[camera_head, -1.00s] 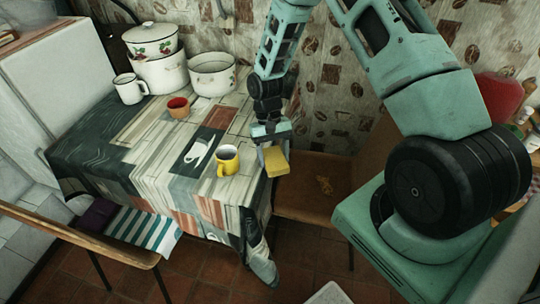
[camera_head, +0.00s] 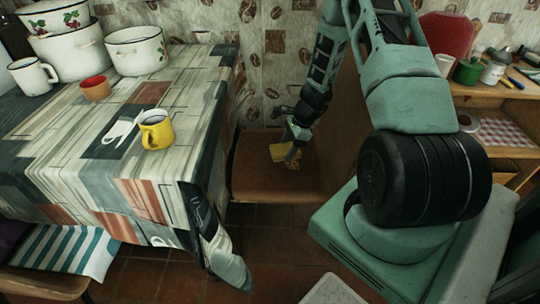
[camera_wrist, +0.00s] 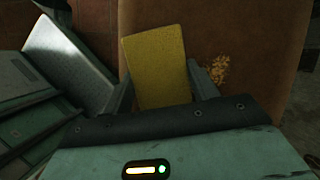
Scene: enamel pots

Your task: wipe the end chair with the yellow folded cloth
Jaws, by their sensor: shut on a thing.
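My gripper (camera_head: 292,150) is shut on the yellow folded cloth (camera_head: 281,153), low over the seat of the brown end chair (camera_head: 255,178). In the wrist view the cloth (camera_wrist: 158,66) sits between the two fingers. The chair seat (camera_wrist: 265,50) shows beneath it, with a crumbly orange-yellow patch (camera_wrist: 218,69) to the right of the cloth. In the head view the cloth and gripper largely cover that patch. I cannot tell whether the cloth touches the seat.
The table (camera_head: 60,145) stands left of the chair, holding a yellow mug (camera_head: 157,131), a small orange-red cup (camera_head: 95,88) and enamel pots (camera_head: 135,52). A shelf (camera_head: 500,90) with jars is at right. A striped cloth (camera_head: 65,248) lies at lower left.

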